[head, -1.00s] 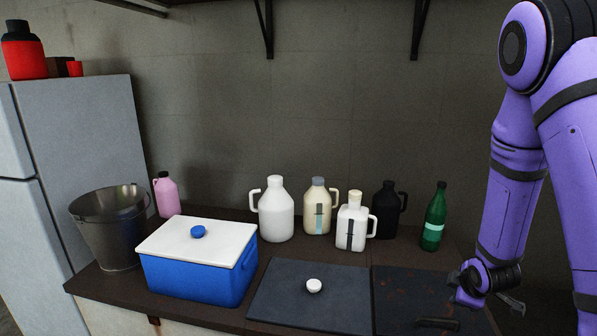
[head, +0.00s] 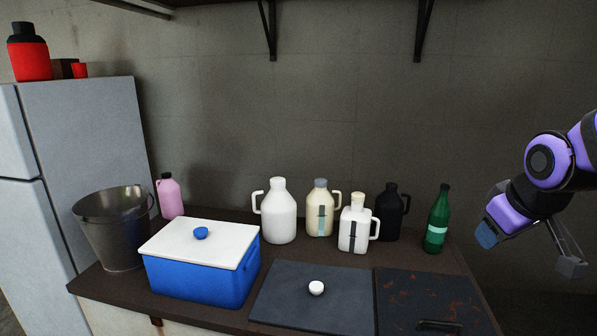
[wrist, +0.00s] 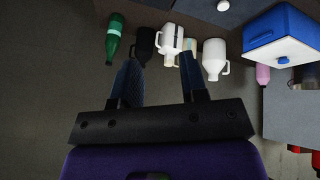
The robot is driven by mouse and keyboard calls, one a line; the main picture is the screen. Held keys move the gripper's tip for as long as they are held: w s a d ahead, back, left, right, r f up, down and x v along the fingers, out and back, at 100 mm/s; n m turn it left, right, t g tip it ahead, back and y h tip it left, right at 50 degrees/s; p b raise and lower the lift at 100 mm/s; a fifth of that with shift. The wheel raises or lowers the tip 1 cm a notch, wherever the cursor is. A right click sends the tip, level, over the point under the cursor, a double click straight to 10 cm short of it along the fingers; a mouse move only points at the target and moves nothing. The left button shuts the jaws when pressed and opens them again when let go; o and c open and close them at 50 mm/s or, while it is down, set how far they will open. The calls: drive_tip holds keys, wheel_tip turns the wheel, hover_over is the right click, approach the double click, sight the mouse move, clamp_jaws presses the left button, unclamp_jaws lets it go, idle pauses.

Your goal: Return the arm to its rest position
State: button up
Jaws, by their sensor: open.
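My purple arm is at the right of the head view. My gripper (head: 530,250) is open and empty, held in the air to the right of the green bottle (head: 436,220) and apart from it. In the wrist view my gripper (wrist: 158,75) shows two separated dark fingers with nothing between them. Beyond the fingers the wrist view shows the green bottle (wrist: 114,38), a black jug (wrist: 146,42) and white jugs, with the scene turned upside down.
The counter holds a blue cooler (head: 200,280) with a white lid, a metal bucket (head: 108,235), a pink bottle (head: 170,197), several jugs along the wall, and two dark lids (head: 345,300). A fridge (head: 85,130) stands left. Wall brackets (head: 423,30) hang above.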

drive_tip(key=s+a+r+m, duration=0.1)
drive_tip(key=s+r, duration=0.2)
drive_tip(key=s, duration=0.4)
drive_tip(key=s+a+r+m, duration=0.2)
drive_tip(key=s+r, duration=0.2)
drive_tip(key=s, duration=0.2)
drive_tip(key=shift+s+a+r+m+g+y, duration=0.25)
drive_tip(key=shift+s+a+m+g+y, duration=0.05)
drive_tip(key=shift+s, duration=0.1)
